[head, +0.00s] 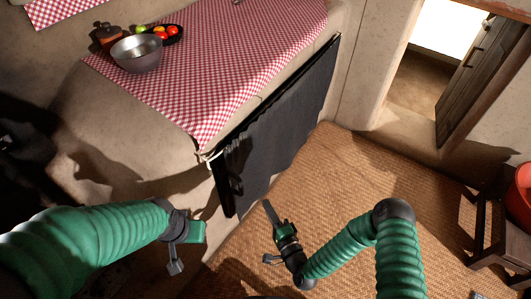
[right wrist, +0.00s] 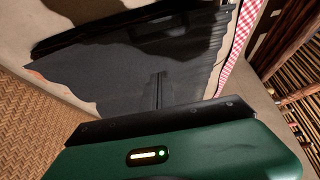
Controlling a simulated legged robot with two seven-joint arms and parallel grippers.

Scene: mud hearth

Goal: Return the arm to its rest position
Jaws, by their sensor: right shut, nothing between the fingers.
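My right arm comes in from the right in the head view, bent at the elbow. Its gripper (head: 268,207) is shut and empty. It is over the woven mat, in front of the dark hanging cloth. In the right wrist view the green hand (right wrist: 190,150) fills the bottom, with the dark cloth (right wrist: 150,75) beyond it. My left arm comes in from the left. Its green hand (head: 196,232) is low beside the clay counter, and its fingers cannot be made out.
A red checked cloth (head: 205,85) covers the counter, with a metal bowl (head: 137,55), a dark dish of fruit (head: 174,33) and a brown pot (head: 106,36). The woven mat (head: 330,185) is open floor. A dark wooden stool (head: 489,235) stands at right, near a doorway.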

